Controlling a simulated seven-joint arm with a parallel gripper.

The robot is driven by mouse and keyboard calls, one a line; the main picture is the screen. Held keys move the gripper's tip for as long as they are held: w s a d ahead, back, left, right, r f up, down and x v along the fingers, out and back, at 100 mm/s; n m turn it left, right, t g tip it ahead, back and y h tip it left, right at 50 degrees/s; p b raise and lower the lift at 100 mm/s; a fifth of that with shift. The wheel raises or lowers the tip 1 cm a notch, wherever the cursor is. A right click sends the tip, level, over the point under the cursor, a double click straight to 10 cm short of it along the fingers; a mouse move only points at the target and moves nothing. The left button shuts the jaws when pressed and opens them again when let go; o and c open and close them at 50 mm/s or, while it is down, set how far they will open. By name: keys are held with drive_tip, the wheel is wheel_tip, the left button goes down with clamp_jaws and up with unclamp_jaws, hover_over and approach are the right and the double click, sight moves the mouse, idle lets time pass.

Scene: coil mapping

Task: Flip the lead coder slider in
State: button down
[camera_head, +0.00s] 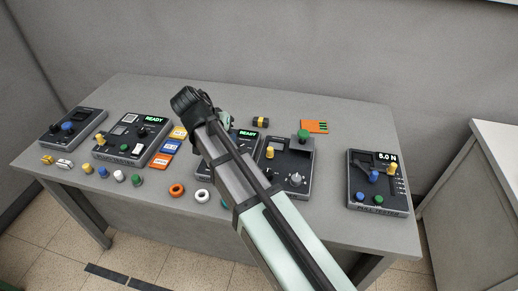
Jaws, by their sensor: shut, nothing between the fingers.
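I cannot pick out the lead coder slider by its label; the panel lettering is too small to read. A dark console (230,146) with a lit READY display stands mid-table, and my arm covers much of it. Another READY console (131,139) is on the left, and a console with a blue knob (68,126) is at the far left.
A pull tester (377,183) reading 5.0 N stands at the right. Small coloured pegs (103,172), rings (177,190) and orange and blue cards (161,160) lie at the left and front. An orange card (314,126) lies at the back. Bare table (335,205) separates the tester from the consoles.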

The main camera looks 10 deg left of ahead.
drive_tip(key=shift+s+d+f+n+t+h, duration=0.3)
drive_tip(key=shift+s+d+n+h, duration=0.1)
drive_tip(key=shift+d+n, duration=0.1)
drive_tip(key=shift+w+f, duration=0.1)
drive_tip(key=x, duration=1)
drive_tip(key=shift+w+d, duration=0.15)
drive_tip(key=shift+d, duration=1.05)
drive_tip(key=shift+w+d, duration=0.3)
drive_tip(key=shift+d, duration=0.45)
drive_tip(key=d, duration=0.9)
